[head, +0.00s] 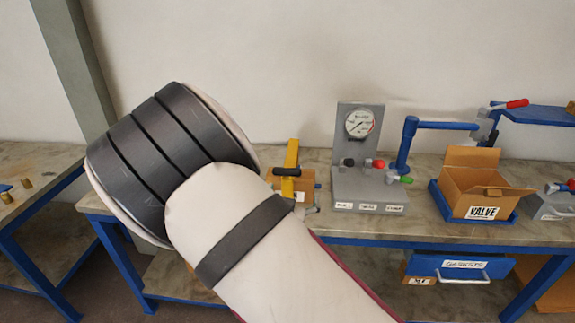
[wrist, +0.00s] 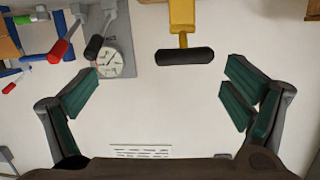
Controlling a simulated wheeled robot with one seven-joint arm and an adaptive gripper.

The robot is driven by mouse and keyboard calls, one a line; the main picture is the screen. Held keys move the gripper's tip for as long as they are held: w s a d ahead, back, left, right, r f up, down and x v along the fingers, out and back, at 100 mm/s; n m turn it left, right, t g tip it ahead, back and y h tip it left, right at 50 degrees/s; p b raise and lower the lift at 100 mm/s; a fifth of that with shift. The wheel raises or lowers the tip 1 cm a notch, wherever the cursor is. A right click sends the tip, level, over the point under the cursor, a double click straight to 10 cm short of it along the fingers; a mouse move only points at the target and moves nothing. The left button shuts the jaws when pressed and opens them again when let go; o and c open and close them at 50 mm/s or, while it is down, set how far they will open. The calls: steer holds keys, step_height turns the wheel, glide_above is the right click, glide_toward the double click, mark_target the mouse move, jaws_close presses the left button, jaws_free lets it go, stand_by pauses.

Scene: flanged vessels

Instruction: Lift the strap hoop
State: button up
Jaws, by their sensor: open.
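A yellow strap-like piece with a black crossbar grip (head: 287,171) stands on the bench behind my arm in the head view. It is the likeliest strap hoop, but I cannot make out a full loop. In the wrist view the yellow piece (wrist: 182,18) comes in from the top edge, its black grip (wrist: 185,56) lying crosswise beyond my fingertips. My gripper (wrist: 160,78) is open and empty, its green-padded fingers wide apart, with the grip nearer the right finger. In the head view my arm hides the gripper and part of the bench.
A grey gauge panel (head: 357,137) with coloured levers stands just right of the yellow piece. Farther right are a blue bent pipe (head: 408,145) and an open VALVE box (head: 467,184) in a blue tray. A blue GASKETS drawer (head: 450,268) hangs under the bench.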

mark_target(287, 169)
steer(key=w, duration=0.4)
steer(key=w+a+n+t, duration=0.1)
steer(key=w, duration=0.2)
steer(key=w+a+t+y, duration=0.1)
steer(key=w, duration=0.3)
steer(key=shift+w+a+r+n, duration=0.25)
steer(key=shift+w+r+n, duration=0.05)
steer(key=shift+w+r, duration=0.1)
steer(key=shift+s, duration=0.1)
steer(key=c, duration=1.7)
steer(key=shift+r, duration=0.15)
